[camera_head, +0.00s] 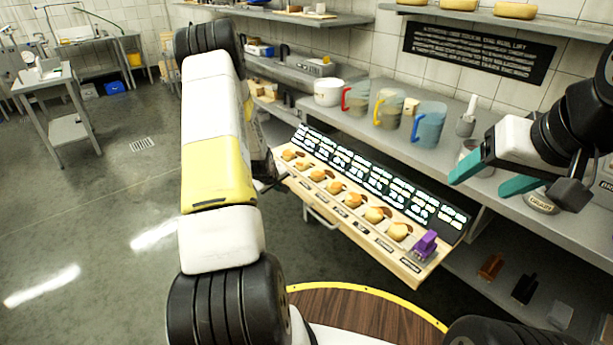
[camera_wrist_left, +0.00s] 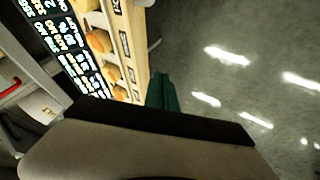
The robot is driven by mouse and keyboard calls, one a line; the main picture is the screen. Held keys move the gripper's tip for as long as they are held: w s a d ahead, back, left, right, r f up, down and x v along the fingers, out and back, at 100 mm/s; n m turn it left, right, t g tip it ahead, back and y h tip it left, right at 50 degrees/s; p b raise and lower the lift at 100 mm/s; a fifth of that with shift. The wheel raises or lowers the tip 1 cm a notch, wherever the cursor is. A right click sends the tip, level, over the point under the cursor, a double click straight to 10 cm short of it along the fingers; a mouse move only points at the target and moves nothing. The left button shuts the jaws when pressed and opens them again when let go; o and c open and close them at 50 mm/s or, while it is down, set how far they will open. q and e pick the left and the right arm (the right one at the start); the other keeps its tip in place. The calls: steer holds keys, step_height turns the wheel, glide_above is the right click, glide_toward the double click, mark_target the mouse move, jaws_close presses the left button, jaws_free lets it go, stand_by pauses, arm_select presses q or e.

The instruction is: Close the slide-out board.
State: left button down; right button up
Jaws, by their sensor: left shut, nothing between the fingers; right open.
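The slide-out board (camera_head: 407,274) is pulled out from under the counter in the head view. Small cheese pieces, labels and a row of dark written signs (camera_head: 375,178) lie along it. A metal handle (camera_head: 320,219) is on its front. My left arm hides the board's far left end and my left gripper in the head view. In the left wrist view the left gripper's green fingers (camera_wrist_left: 163,92) are shut and empty beside the board's front edge (camera_wrist_left: 132,50); I cannot tell whether they touch it. My right gripper (camera_head: 493,178) is open and empty over the counter.
A purple object (camera_head: 425,245) stands on the board's near right end. The counter (camera_head: 400,145) above holds a white pot (camera_head: 328,92) and several coloured-handled jugs (camera_head: 428,125). Small items lie on the shelf below.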

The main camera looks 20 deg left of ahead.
arm_select(q)
glide_toward(294, 191)
step_height(294, 191, down, 3)
steer(key=s+a, duration=0.1)
steer(key=a, duration=0.1)
steer(key=w, duration=0.1)
steer(key=w+d, duration=0.1)
steer(key=w+d+f, duration=0.1)
steer(key=shift+w, duration=0.3)
steer(key=shift+r, duration=0.1)
